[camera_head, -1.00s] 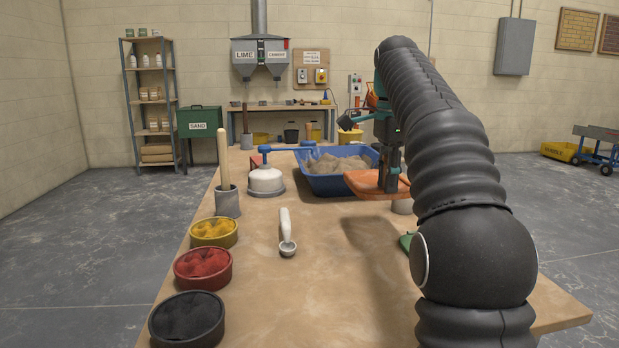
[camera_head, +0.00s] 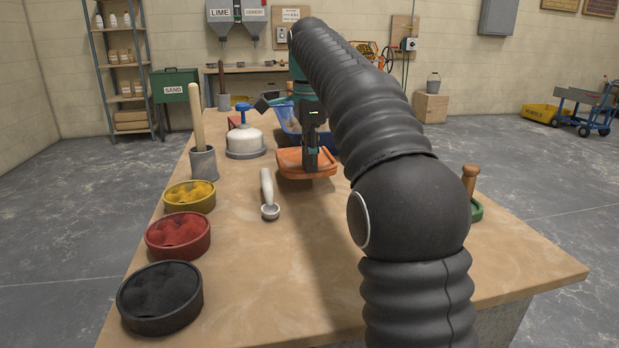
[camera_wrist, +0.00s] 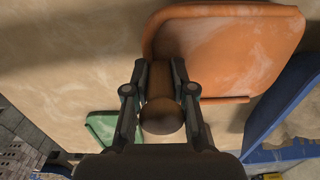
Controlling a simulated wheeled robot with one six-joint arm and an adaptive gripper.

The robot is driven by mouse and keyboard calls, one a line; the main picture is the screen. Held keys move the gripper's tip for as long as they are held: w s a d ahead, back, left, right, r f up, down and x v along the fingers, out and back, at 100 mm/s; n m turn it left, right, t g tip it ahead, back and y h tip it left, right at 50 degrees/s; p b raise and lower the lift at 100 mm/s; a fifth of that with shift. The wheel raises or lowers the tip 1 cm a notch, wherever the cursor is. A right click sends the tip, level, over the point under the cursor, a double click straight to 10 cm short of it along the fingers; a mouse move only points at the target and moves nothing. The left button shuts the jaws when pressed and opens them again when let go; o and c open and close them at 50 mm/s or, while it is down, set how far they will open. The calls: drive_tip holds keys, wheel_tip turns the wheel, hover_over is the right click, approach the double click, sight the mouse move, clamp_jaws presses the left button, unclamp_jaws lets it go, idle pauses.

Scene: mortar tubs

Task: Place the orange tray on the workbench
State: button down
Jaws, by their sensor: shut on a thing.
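The orange tray (camera_head: 292,162) is a flat, low-rimmed board with a wooden handle (camera_wrist: 160,85). My gripper (camera_wrist: 160,78) is shut on that handle, with a dark finger on each side. In the wrist view the tray (camera_wrist: 225,50) extends to the upper right. I cannot tell whether its underside touches the bench top.
A white scoop (camera_head: 268,195) lies left of the tray. Black (camera_head: 160,297), red (camera_head: 178,233) and yellow (camera_head: 189,195) pigment tubs line the left edge. The blue tub (camera_head: 290,128) stands behind. A green float (camera_head: 474,208) is at right. The front bench is clear.

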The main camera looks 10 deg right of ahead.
sight(309, 174)
drive_tip(key=shift+f+b, duration=0.7)
drive_tip(key=shift+f, duration=1.35)
drive_tip(key=c, duration=1)
unclamp_jaws()
drive_tip(key=shift+o, duration=0.2)
